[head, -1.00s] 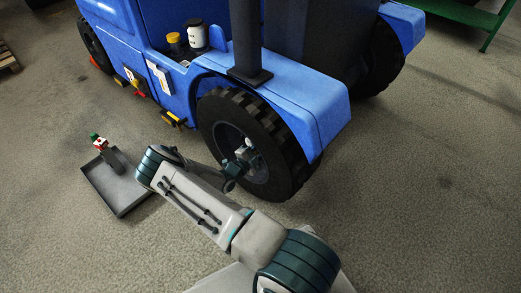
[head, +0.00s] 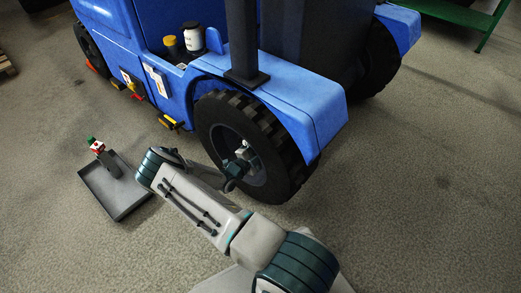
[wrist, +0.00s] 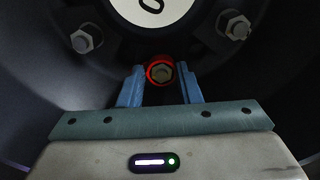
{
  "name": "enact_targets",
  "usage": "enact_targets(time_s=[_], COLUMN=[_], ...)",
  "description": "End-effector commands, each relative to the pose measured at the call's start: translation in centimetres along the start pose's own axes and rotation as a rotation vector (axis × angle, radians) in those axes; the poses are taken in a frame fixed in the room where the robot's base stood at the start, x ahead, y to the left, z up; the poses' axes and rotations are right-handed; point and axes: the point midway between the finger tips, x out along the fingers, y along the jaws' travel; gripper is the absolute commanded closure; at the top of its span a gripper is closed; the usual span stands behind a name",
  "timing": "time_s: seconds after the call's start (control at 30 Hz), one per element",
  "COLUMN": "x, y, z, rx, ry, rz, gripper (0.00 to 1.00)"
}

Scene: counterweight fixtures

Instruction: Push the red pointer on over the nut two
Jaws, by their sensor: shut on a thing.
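The red pointer (wrist: 151,65) shows in the wrist view as a red ring between my fingertips. A hex nut (wrist: 162,72) shows inside the ring. The ring looks lined up around it, but I cannot tell how deep it sits. My gripper (wrist: 160,84) is shut on the pointer, with a blue finger on each side. In the head view my gripper (head: 243,158) is at the hub of the big black wheel (head: 280,160), and the pointer cannot be made out there. Other nuts show at the upper left (wrist: 82,40) and upper right (wrist: 233,25). No number on the nuts is readable.
A white hub disc with a dark mark (wrist: 152,8) is cut off at the top of the wrist view. The blue vehicle (head: 290,95) fills the upper middle. A grey tray (head: 118,205) with a red, white and green item (head: 97,147) lies on the floor at left.

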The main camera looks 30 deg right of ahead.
Motion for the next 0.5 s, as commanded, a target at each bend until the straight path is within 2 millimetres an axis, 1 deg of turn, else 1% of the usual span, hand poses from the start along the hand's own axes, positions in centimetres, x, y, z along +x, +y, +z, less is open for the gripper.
enact_targets(time_s=[0.37,0.4,0.43,0.47,0.5], x=[0.16,0.16,0.16,0.16,0.15], y=[0.00,0.00,0.00,0.00,0.00], z=[0.01,0.01,0.01,0.01,0.01], rx=[0.000,0.000,0.000,0.000,0.000], ry=[0.000,0.000,-0.001,-0.001,-0.001], rz=[0.000,0.000,0.000,0.000,0.000], gripper=[0.82,0.58,0.50,0.44,0.44])
